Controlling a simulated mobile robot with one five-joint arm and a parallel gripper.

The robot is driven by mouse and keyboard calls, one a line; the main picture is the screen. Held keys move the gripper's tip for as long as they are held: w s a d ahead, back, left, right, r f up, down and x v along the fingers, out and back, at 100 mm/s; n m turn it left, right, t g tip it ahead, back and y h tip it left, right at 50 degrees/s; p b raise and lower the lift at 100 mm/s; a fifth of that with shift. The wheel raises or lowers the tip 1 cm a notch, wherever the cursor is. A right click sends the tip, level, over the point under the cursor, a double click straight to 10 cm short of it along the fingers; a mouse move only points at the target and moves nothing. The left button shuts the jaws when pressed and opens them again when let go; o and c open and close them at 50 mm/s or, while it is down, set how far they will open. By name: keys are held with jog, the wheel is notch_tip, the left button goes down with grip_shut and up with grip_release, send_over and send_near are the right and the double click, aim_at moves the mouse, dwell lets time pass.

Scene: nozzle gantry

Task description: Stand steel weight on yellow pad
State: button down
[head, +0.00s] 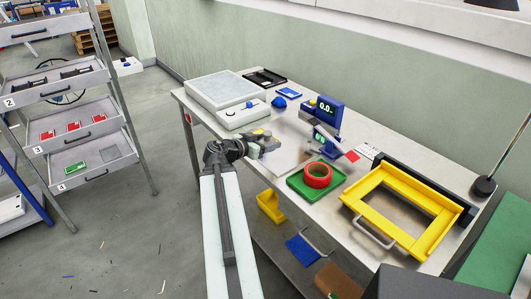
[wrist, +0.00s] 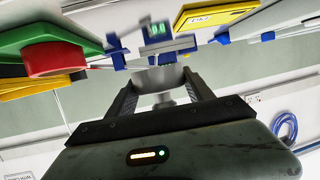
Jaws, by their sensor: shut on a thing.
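My gripper (head: 268,145) is over the worktable, left of the blue scale. In the wrist view its two fingers (wrist: 160,84) are shut on the steel weight (wrist: 158,76), a grey metal cylinder with a narrower part below. I cannot make out the weight in the head view. The yellow pad (wrist: 212,18), with a dark-lettered label, shows at the top of the wrist view, apart from the weight. A small yellow patch (head: 258,131) beside my gripper in the head view may be this pad, partly hidden.
The blue scale (head: 327,112) stands right of my gripper. A green tray (head: 298,184) holds a red ring (head: 318,175). A yellow frame (head: 434,233) lies further right. A grey flat-topped device (head: 221,90) stands behind left. A drawer rack (head: 70,122) is at far left.

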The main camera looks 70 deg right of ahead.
jog(key=shift+s+d+f, duration=0.15)
jog(key=shift+s+f, duration=0.15)
jog(key=shift+f, duration=0.5)
jog(key=shift+w+d+r, duration=0.1)
jog(key=shift+d, duration=0.05)
jog(key=w+d, duration=0.2)
jog(key=d, duration=0.2)
jog(key=w+d+f+b, duration=0.1)
jog(key=w+d, duration=0.1)
jog(key=d, duration=0.2)
jog(key=w+d, duration=0.3)
jog(key=d, duration=0.2)
jog(key=shift+f+b, duration=0.2)
jog(key=shift+b, duration=0.2)
jog(key=f+b, duration=0.4)
jog(key=shift+d, duration=0.25)
jog(key=shift+r, duration=0.25)
jog(key=shift+f, duration=0.2)
jog(key=shift+c, duration=2)
grip_release()
jog(key=shift+r, duration=0.15)
